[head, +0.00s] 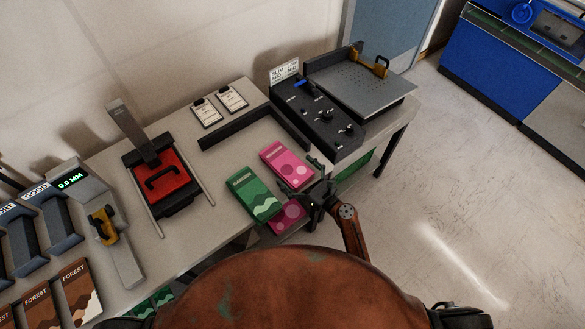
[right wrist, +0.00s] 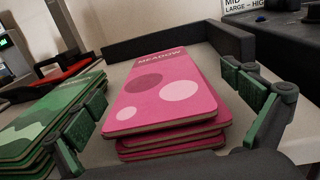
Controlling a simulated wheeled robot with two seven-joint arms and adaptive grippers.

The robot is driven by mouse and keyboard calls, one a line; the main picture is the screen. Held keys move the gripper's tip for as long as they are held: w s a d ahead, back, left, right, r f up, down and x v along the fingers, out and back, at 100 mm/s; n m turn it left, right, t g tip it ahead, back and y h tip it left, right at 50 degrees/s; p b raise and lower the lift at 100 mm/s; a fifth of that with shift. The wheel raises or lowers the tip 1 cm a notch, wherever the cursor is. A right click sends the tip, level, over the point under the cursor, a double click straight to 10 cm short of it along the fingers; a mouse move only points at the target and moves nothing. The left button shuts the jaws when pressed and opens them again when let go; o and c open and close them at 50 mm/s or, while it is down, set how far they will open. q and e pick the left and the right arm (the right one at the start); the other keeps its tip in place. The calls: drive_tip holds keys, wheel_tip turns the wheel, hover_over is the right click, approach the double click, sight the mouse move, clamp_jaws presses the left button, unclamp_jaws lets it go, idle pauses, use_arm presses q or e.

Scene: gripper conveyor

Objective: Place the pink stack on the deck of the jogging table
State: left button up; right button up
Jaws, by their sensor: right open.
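The pink stack (head: 287,165) of several MEADOW pieces lies on the table, its lower layers slightly out of line. It also shows large in the right wrist view (right wrist: 165,95). My right gripper (head: 310,180) is open at the stack's near end. In the right wrist view its green-padded fingers (right wrist: 174,115) stand on either side of the pink stack, with no clear grip on it. The jogging table's grey perforated deck (head: 362,86) is at the back right and carries a yellow-brown clamp-like part. My left gripper is not in view.
A green stack (head: 253,194) lies close left of the pink stack, near my finger. Another pink piece (head: 287,217) lies at the front edge. A black raised rail and a control panel (head: 318,115) stand behind. A red-padded device (head: 165,178) is further left.

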sight(305, 182)
drive_tip(key=v, duration=0.7)
drive_tip(key=shift+s+a+f, duration=0.15)
drive_tip(key=shift+s+f, duration=0.05)
